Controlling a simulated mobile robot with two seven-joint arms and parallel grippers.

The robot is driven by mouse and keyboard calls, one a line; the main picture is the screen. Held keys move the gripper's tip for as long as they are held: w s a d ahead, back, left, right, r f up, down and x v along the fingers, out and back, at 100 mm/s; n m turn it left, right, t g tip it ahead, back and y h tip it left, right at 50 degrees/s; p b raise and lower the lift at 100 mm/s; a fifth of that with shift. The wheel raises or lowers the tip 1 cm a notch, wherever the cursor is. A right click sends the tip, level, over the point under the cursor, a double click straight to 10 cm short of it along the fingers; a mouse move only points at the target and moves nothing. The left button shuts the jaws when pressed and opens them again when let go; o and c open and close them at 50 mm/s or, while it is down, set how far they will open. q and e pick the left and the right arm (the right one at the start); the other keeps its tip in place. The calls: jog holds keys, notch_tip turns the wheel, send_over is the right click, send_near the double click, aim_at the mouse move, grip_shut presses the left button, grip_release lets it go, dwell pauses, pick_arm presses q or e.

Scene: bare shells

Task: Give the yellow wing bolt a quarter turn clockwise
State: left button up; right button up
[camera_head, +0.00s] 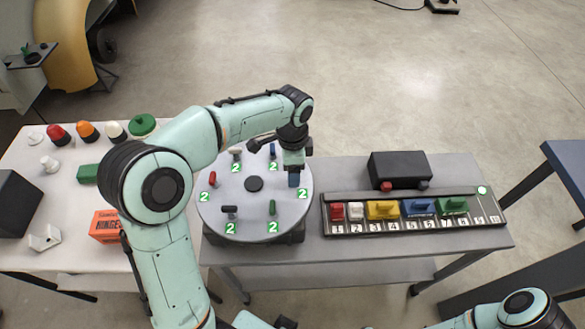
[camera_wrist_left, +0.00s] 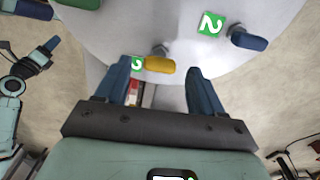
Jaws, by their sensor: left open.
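The yellow wing bolt (camera_wrist_left: 160,65) sits on the rim of the round grey plate (camera_wrist_left: 130,30) in the left wrist view, its wing lying roughly crosswise. My left gripper (camera_wrist_left: 158,67) is open, with one blue finger on each side of the bolt and gaps to both. In the head view the left gripper (camera_head: 293,178) points down at the plate's right edge and hides the yellow bolt. A green label with a 2 (camera_wrist_left: 137,64) is beside the bolt. My right arm shows at the lower right of the head view; its gripper is not visible.
Other wing bolts stand around the plate: red (camera_head: 212,179), blue (camera_head: 273,151), green (camera_head: 272,207) and black (camera_head: 229,210). To the right are a numbered rack (camera_head: 340,229) of coloured blocks and a black box (camera_head: 400,167). An orange box (camera_head: 105,226) is at left.

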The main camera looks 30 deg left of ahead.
pick_arm(q)
notch_tip(320, 180, up, 12)
jog(key=p, duration=0.1)
jog(key=shift+p, duration=0.4)
pick_arm(e)
jog(key=w+r, duration=0.2)
jog(key=shift+r, duration=0.3)
